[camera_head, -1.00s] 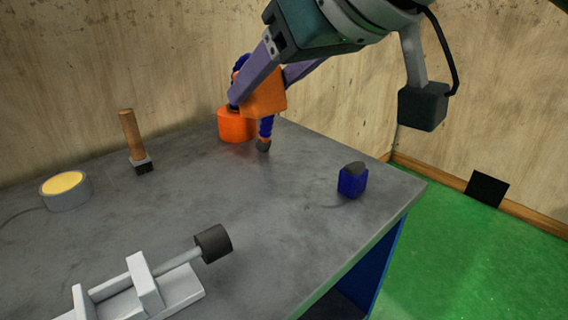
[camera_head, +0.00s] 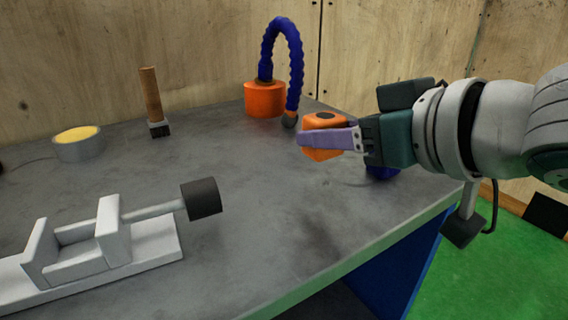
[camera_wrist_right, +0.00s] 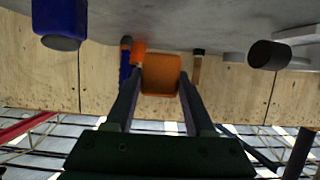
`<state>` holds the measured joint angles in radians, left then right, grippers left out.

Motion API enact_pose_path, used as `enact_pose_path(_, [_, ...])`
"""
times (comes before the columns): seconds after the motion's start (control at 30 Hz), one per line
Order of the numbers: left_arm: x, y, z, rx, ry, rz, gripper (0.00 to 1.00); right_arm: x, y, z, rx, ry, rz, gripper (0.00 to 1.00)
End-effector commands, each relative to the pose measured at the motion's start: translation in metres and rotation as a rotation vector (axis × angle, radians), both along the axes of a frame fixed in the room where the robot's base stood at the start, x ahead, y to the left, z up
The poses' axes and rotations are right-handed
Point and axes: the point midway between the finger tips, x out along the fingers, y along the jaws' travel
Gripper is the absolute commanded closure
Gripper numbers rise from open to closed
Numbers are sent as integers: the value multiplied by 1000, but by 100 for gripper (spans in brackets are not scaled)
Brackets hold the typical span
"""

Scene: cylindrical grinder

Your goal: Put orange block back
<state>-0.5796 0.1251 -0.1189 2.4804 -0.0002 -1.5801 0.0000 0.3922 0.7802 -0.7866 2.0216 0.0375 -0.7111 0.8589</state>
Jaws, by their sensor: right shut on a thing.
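The orange block (camera_head: 322,154) is held between the fingers of my right gripper (camera_head: 318,139), above the grey table (camera_head: 260,215). The gripper comes in from the right with its fingers pointing left. In the right wrist view the block (camera_wrist_right: 161,75) sits between the two fingertips. One purple finger hides part of the block in the head view. My left gripper shows in neither view.
An orange base (camera_head: 265,99) with a blue curved hose (camera_head: 283,40) stands at the back. A wooden-handled brush (camera_head: 151,100), a yellow-topped round tin (camera_head: 79,144) and a grey grinder fixture (camera_head: 115,240) are to the left. A blue object (camera_head: 382,173) is partly hidden behind my gripper.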

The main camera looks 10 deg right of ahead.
Motion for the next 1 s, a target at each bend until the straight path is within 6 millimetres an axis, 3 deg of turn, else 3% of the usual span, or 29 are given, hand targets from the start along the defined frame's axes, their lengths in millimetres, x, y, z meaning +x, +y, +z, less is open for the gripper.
enact_pose_path(0.23, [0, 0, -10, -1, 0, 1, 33, 0, 0, -23, 1, 0, -1, 100])
enact_pose_path(0.43, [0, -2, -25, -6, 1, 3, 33, 0, 0, -55, -1, 1, -1, 100])
enact_pose_path(0.83, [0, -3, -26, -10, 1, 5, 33, 0, 0, -59, 1, -1, 0, 100])
enact_pose_path(0.87, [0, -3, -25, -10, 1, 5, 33, 0, 0, -59, 1, 0, 0, 44])
enact_pose_path(1.0, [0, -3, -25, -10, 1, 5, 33, 0, 0, -58, 0, 0, 0, 28])
